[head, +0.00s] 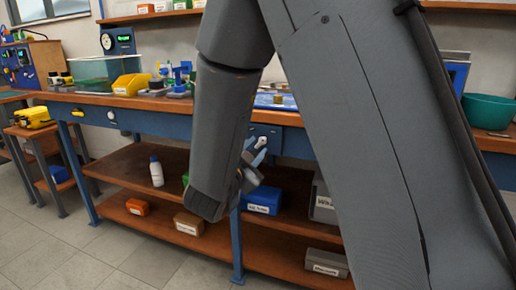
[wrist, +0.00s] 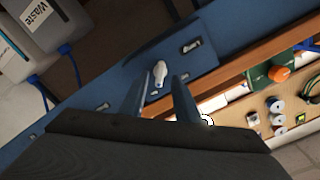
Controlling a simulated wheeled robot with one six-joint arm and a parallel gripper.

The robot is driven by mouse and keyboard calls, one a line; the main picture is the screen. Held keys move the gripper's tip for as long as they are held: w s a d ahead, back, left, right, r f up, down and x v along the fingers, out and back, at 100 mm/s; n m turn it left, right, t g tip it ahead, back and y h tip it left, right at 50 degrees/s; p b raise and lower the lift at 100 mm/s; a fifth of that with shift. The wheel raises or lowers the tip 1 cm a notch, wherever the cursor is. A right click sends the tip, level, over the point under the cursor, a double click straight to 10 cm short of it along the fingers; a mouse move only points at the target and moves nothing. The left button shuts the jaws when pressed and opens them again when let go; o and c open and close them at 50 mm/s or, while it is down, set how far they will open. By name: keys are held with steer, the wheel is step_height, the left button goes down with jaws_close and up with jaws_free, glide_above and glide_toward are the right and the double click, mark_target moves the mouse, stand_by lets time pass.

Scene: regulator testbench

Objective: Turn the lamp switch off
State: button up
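A white, elongated switch knob (wrist: 160,72) sits on a blue panel on the bench's front face. It also shows in the head view (head: 261,141), just above my gripper. My gripper (wrist: 162,79) is open, its two blue-grey fingers pointing at the panel with the knob between and just past their tips. I cannot tell whether the fingers touch it. In the head view my gripper (head: 252,163) is below the bench top, partly hidden by my arm. A second dark plate with a white part (wrist: 190,47) is on the same panel. No readable label tells which is the lamp switch.
The wooden bench top (head: 160,103) carries a yellow bin (head: 131,84) and a clear tank. Below are shelves with a white bottle (head: 156,171) and a blue box (head: 262,200). A teal bowl (head: 489,111) stands at right. Grey waste containers (wrist: 52,30) show in the wrist view.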

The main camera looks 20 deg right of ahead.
mark_target(259, 144)
steer(key=shift+x, duration=1.55)
steer(key=shift+c, duration=0.2)
jaws_close()
